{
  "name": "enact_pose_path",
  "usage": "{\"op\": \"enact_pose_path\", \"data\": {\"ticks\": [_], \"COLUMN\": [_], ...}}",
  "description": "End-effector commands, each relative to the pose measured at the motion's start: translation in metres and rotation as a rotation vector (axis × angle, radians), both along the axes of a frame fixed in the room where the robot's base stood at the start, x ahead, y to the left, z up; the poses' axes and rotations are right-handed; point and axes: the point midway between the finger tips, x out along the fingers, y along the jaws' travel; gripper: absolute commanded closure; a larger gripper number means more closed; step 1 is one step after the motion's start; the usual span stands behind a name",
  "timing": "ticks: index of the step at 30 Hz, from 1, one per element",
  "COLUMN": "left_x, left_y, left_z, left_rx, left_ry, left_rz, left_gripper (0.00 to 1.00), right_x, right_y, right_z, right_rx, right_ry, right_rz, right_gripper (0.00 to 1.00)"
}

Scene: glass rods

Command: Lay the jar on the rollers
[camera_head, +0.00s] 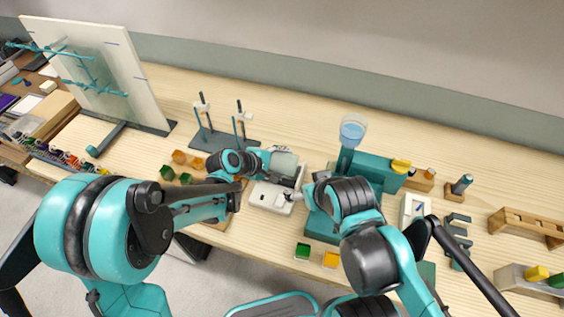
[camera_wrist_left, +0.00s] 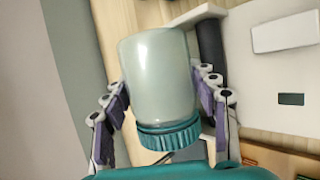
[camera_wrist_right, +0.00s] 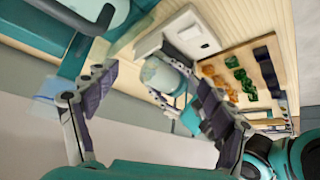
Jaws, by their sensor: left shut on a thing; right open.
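The jar (camera_wrist_left: 158,80) is pale, cloudy glass with a ribbed teal lid (camera_wrist_left: 168,138). My left gripper (camera_wrist_left: 160,98) is shut on it, with a finger on each side. In the head view the jar (camera_head: 284,162) lies at the back of the white roller machine (camera_head: 262,200). One dark roller (camera_wrist_left: 211,55) shows beside the jar in the left wrist view; any other is hidden. I cannot tell whether the jar touches the rollers. My right gripper (camera_wrist_right: 155,85) is open and empty; beyond its fingers the right wrist view shows the jar (camera_wrist_right: 158,74).
A teal stand with a blue cup (camera_head: 352,131) is close right of the machine. A rod stand (camera_head: 218,138) is behind to the left. Green and orange blocks (camera_head: 180,157) lie left; more blocks (camera_head: 303,250) lie in front. Bare table is at the back.

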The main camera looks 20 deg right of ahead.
Motion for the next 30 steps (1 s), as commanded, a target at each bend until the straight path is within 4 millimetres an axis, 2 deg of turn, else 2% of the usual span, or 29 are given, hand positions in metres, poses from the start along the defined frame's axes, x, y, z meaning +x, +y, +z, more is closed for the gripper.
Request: {"op": "enact_pose_path", "data": {"ticks": [7,8,9,10,23,30], "left_x": [0.000,0.000,0.000,0.000,-0.001,-0.014], "left_y": [0.000,0.000,0.000,0.000,0.003,0.031], "left_z": [-0.001,-0.001,-0.001,-0.001,0.001,0.028], "left_rx": [0.000,0.000,0.000,0.000,0.001,0.000], "left_ry": [0.000,0.000,0.000,0.000,0.000,0.000], "left_rz": [0.000,0.000,0.000,0.000,0.000,0.004], "left_gripper": [0.83,0.34,0.23,0.17,0.17,0.17], "right_x": [0.000,0.000,0.000,0.000,0.000,0.000], "right_y": [0.000,0.000,0.000,0.000,0.000,0.000], "right_z": [-0.001,-0.001,-0.001,-0.001,-0.001,-0.001], "right_rx": [0.000,0.000,0.000,0.000,0.000,0.000], "right_ry": [0.000,0.000,0.000,0.000,0.000,0.000], "right_rz": [0.000,0.000,0.000,0.000,0.000,0.000], "right_gripper": [0.18,0.18,0.18,0.18,0.18,0.18]}}
